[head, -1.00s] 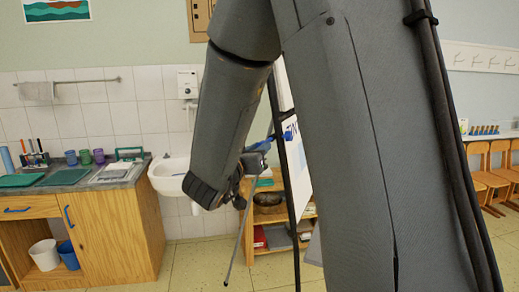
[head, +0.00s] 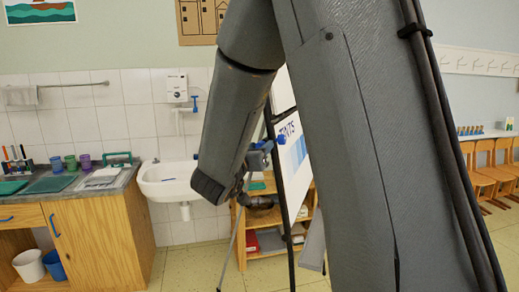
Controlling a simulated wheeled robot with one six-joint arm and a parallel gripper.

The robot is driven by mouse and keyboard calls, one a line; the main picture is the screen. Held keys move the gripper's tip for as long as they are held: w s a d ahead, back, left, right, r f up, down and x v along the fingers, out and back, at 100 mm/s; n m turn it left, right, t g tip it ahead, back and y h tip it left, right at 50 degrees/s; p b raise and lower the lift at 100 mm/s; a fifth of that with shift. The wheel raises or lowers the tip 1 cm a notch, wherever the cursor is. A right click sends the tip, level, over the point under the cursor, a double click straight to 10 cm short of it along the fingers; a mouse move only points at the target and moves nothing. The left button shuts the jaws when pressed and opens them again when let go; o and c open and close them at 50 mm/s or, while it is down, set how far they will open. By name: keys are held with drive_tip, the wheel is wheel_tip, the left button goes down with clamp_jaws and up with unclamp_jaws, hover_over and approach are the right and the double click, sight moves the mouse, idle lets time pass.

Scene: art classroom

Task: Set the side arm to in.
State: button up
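The easel or flip chart stands behind my arm: a white board (head: 292,160) with partly hidden lettering and blue shapes, in a black frame with thin legs. A blue knob or clamp (head: 281,139) sits at the board's left edge. Another blue part (head: 263,146) sits just left of it, above a small grey block. I cannot tell which part is the side arm or how it is set. My gripper (head: 257,160) seems to be at this grey block beside the frame, largely hidden by my forearm. Its fingers cannot be made out, nor can any contact.
A wooden low shelf (head: 262,216) stands behind the easel. A white sink (head: 160,181) and a wooden counter (head: 98,230) with cups and trays are at the left. Wooden chairs (head: 486,168) line the right wall. Tiled floor (head: 190,268) is clear between counter and easel.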

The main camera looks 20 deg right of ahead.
drive_tip(key=b+v, duration=0.2)
drive_tip(key=v, duration=0.6)
idle(0.5)
